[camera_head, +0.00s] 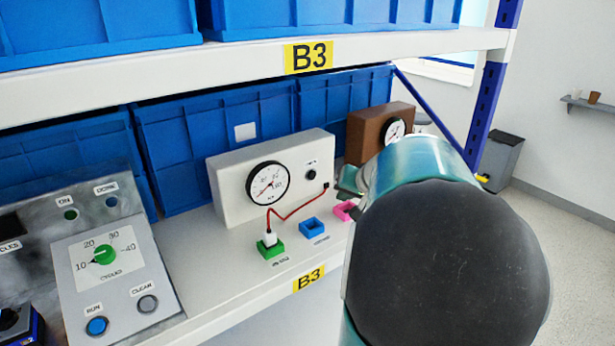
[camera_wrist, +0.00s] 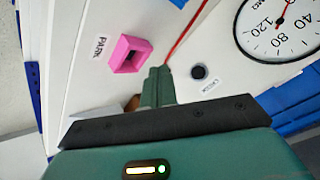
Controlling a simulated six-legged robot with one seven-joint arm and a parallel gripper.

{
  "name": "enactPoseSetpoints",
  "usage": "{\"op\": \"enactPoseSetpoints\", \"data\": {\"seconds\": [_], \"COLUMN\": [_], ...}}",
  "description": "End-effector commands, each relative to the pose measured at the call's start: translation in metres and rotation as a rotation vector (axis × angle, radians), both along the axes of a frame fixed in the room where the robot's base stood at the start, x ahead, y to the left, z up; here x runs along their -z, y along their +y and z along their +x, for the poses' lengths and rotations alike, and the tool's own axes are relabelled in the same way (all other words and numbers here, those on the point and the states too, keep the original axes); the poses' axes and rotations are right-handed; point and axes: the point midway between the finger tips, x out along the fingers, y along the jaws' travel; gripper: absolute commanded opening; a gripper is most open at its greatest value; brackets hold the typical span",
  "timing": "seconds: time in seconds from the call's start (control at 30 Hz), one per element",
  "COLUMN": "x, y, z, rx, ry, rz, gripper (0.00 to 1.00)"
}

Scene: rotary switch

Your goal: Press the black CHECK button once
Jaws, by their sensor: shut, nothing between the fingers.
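The black CHECK button (camera_head: 312,174) is a small round button on the front of a white gauge box (camera_head: 232,195), right of the dial. In the wrist view the black button (camera_wrist: 199,72) stands clear of my fingers, to their right, with its small label beside it. My gripper (camera_wrist: 158,73) is shut and empty, its fingers pointing toward the box. In the head view the gripper (camera_head: 350,182) shows just right of the box, partly hidden by my arm. Contact between fingertips and box cannot be judged.
A red cable (camera_head: 296,212) runs from the box to a plug in a green socket (camera_head: 270,250). A blue socket (camera_head: 313,227) and a pink PARK socket (camera_wrist: 130,53) are nearby. A brown gauge box (camera_head: 366,128) stands right; a control panel (camera_head: 120,268) stands left.

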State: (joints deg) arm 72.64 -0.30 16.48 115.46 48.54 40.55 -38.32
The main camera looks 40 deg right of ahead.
Motion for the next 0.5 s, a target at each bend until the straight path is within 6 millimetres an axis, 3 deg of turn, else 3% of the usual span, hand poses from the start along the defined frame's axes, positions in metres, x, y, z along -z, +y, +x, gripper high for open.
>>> {"op": "enactPoseSetpoints", "data": {"seconds": [0.27,0.5], "x": [0.000,0.000], "y": [0.000,-0.002], "z": [0.008,0.037], "rx": [-0.001,-0.003], "ry": [0.001,0.000], "rz": [0.002,0.000], "gripper": [0.00,0.00]}}
